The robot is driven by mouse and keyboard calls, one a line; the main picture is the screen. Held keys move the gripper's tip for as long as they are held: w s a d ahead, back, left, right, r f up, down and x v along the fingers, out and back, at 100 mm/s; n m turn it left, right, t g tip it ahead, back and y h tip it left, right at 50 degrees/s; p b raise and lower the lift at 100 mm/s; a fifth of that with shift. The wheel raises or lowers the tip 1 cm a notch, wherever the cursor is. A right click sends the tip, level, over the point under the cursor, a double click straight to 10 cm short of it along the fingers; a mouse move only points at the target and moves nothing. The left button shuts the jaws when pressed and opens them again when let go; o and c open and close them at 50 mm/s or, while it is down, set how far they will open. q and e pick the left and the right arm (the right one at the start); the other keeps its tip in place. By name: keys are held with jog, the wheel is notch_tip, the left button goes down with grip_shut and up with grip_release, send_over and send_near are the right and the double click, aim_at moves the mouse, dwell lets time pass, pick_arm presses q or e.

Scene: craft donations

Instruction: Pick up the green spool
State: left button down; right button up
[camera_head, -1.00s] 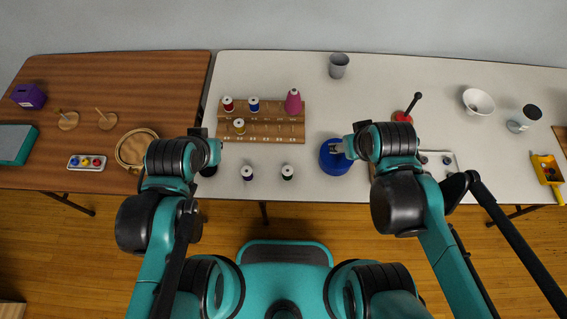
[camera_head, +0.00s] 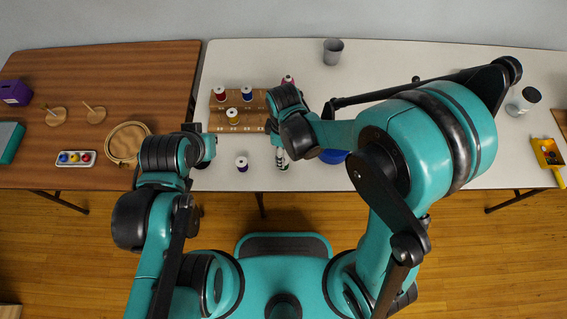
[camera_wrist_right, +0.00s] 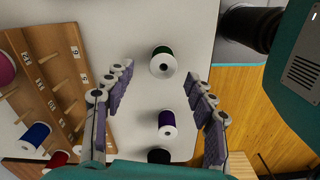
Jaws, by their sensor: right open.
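The green spool (camera_wrist_right: 162,64), with white ends, stands upright on the white table, seen from above in the right wrist view. My right gripper (camera_wrist_right: 158,77) is open and empty, with its fingers to either side of the spool in that view. I cannot tell how much height lies between fingertips and spool. My left gripper (camera_head: 207,150) hangs over the white table's left edge; its fingers are not clear.
A purple spool (camera_wrist_right: 167,124) and a black one (camera_wrist_right: 159,156) stand near the green one. A blue bowl (camera_head: 333,157) is close on the right, partly behind my arm.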

jog(key=f+b, duration=0.1)
jog(key=f, duration=0.1)
jog(key=f+b, duration=0.1)
jog(key=f, duration=0.1)
jog(key=f+b, duration=0.1)
jog(key=shift+s+f, duration=0.25)
jog(key=shift+f, duration=0.15)
jog(key=shift+r, duration=0.1)
jog(key=shift+c, duration=0.4)
jog(key=c, duration=1)
